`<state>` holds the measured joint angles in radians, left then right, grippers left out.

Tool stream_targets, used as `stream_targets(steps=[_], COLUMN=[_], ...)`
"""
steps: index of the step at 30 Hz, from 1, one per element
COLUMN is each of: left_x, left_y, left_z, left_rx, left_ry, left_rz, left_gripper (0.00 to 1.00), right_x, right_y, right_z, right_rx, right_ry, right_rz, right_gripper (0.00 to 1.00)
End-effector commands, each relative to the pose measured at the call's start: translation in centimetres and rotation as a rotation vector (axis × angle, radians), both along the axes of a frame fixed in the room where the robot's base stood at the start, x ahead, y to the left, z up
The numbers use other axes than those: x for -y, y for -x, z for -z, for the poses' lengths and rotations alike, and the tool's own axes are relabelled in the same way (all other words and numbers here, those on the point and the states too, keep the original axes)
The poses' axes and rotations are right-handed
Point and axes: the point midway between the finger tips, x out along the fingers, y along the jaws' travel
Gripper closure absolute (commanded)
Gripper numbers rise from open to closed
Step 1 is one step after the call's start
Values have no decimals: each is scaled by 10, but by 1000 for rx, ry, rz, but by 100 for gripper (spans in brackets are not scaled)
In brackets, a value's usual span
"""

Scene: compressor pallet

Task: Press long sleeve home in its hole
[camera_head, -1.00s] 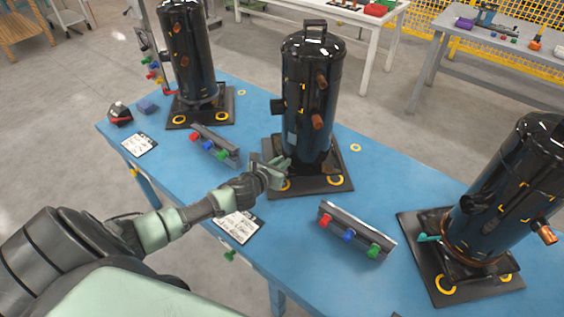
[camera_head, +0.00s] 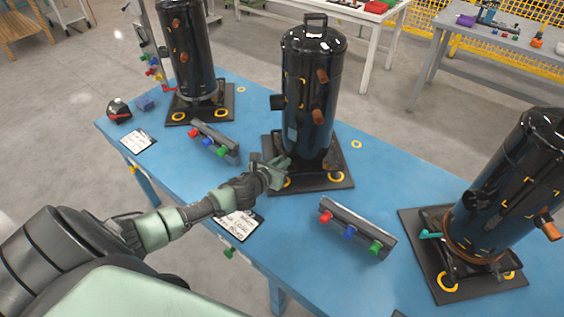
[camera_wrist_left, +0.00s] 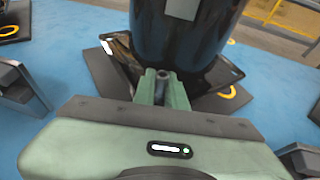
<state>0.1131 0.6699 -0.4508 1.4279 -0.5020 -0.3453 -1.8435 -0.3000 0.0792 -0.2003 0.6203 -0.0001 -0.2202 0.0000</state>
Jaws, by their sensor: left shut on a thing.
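My left gripper (camera_head: 276,170) is low at the front left foot of the middle black compressor (camera_head: 309,85). It is over the dark base plate (camera_head: 318,184), beside a yellow ring. In the left wrist view my gripper's pale green fingers (camera_wrist_left: 163,88) are shut on a small dark grey tube (camera_wrist_left: 163,82), which looks like the long sleeve. The compressor (camera_wrist_left: 185,40) rises right behind the fingertips. The fingers hide the tube's lower end, and I cannot see its hole or how deep it sits. My right gripper is not in view.
Two more compressors stand on the blue table, one at back left (camera_head: 190,50) and one at right (camera_head: 510,190). Racks with red, blue and green pieces lie in front, one left (camera_head: 215,142) and one right (camera_head: 357,228). A white label card (camera_head: 240,224) lies under my forearm.

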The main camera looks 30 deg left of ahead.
Motion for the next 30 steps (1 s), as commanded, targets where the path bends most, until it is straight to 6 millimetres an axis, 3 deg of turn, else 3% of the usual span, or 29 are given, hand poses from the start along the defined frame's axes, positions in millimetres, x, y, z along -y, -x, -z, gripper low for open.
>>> stream_targets(steps=[4, 5, 7, 19, 30], left_x=[0, 0, 0, 1, 5], left_y=[0, 0, 0, 6, 60], left_z=[5, 4, 4, 1, -19], left_rx=[0, 0, -1, 0, -3], left_ry=[0, 0, 0, -1, -1], left_rz=[0, 0, 0, 1, 2], left_gripper=[100, 79, 62, 62, 62], right_x=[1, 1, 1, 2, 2], right_y=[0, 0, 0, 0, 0], right_z=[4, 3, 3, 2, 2], right_rx=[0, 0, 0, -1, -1], right_ry=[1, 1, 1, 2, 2], right_rz=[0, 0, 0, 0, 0], right_gripper=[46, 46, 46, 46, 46])
